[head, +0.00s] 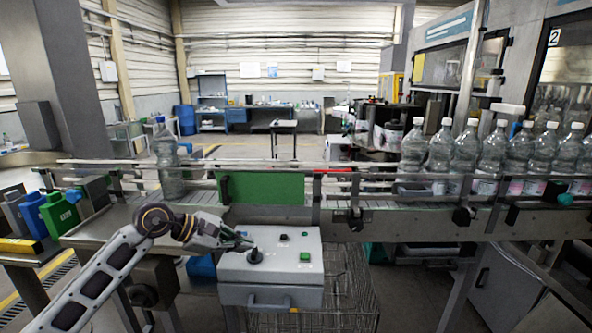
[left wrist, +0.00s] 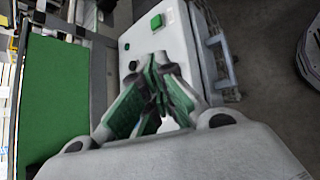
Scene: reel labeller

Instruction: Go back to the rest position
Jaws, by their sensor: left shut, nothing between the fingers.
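My left gripper (head: 244,243) reaches in from the left in the head view, its fingertips by the black knob (head: 255,256) on the grey control box (head: 270,296). In the left wrist view my left gripper (left wrist: 160,80) is shut with nothing between its fingers, in front of the box's pale panel (left wrist: 150,38). The fingers hide part of the panel there, and I cannot tell whether they touch the knob. A green button (head: 304,256) and a small dark button (head: 283,237) are on the box top. My right gripper is not in view.
A conveyor (head: 390,217) runs across behind the box, with a green panel (head: 262,188) on its front. Several clear bottles (head: 440,150) stand on it at right and one bottle (head: 166,158) at left. Blue and green jugs (head: 58,213) stand at far left.

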